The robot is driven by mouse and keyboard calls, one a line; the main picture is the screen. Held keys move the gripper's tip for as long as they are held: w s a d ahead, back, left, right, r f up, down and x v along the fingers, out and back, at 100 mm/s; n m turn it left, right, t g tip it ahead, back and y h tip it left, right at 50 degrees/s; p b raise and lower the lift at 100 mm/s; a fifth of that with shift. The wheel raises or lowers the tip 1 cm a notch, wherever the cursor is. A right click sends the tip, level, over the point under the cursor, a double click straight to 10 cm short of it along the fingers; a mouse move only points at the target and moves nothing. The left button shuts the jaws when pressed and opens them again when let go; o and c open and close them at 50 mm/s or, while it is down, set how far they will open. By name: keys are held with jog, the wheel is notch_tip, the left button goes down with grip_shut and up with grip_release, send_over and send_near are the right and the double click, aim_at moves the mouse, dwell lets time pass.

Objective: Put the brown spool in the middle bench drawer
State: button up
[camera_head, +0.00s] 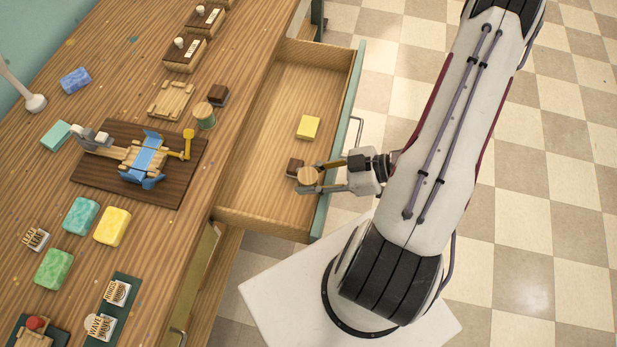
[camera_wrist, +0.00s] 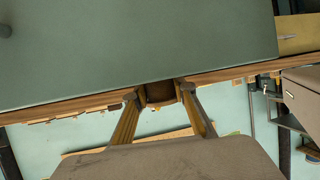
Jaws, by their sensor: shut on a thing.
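My gripper (camera_head: 309,181) is shut on the brown spool (camera_head: 308,175), whose round tan end faces up in the head view. The gripper reaches in from the right, across the front edge of the open middle drawer (camera_head: 263,150). The spool is over the near front part of this drawer; I cannot tell its exact height above the floor of the drawer. In the wrist view the brown spool (camera_wrist: 160,93) shows between the fingertips (camera_wrist: 157,99), partly cut off by the green panel above.
A yellow block (camera_head: 308,127) lies in the drawer, and a dark brown block (camera_head: 294,166) shows beside the spool. The drawer's left part is clear.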

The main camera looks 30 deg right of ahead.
jog(key=shift+f, duration=0.65)
dwell(0.4)
jog(key=o, duration=1.2)
jog(key=shift+r, duration=0.15)
jog(key=shift+d+r, duration=0.1)
jog(key=shift+r, duration=0.45)
jog(key=shift+v, duration=5.9)
jog(key=shift+s, duration=0.1)
